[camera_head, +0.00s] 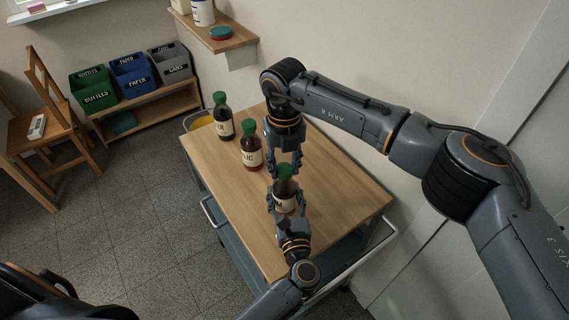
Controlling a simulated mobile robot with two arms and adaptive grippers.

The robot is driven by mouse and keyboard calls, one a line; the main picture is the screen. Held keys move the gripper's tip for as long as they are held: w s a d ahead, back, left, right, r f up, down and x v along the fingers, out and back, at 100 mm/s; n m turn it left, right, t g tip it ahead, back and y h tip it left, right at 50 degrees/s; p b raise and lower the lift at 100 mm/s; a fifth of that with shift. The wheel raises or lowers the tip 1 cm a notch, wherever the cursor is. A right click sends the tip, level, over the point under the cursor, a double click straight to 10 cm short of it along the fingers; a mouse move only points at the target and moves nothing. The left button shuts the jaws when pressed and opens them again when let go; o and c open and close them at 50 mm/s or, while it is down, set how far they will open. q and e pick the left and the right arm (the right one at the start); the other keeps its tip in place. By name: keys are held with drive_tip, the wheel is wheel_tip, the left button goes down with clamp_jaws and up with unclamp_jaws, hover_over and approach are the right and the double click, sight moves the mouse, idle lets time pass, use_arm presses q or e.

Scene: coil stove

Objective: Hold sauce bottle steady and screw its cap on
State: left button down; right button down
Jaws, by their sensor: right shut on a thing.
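The sauce bottle (285,206) stands upright on the wooden cart top, with dark contents and a pale label partly covered by fingers. A green cap (285,171) is at its top; I cannot tell whether cap and neck are joined. My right gripper (284,166) comes down from above and is shut on the green cap. My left gripper (285,194) reaches in from the front, with its fingers on both sides of the bottle body. Whether those fingers press on the bottle is not clear.
Two more green-capped bottles stand on the cart top (335,200): one in the middle (251,147), one farther back (222,117). A wall shelf (228,42) hangs behind. Sorting bins (93,90) and a chair (48,120) are at the left. The cart's right side is clear.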

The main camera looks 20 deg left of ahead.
drive_tip(key=shift+m, duration=0.5)
drive_tip(key=c, duration=0.8)
unclamp_jaws()
drive_tip(key=shift+r, duration=0.1)
use_arm(q)
drive_tip(key=shift+c, duration=2.2)
unclamp_jaws()
use_arm(e)
wheel_tip(320, 180, up, 12)
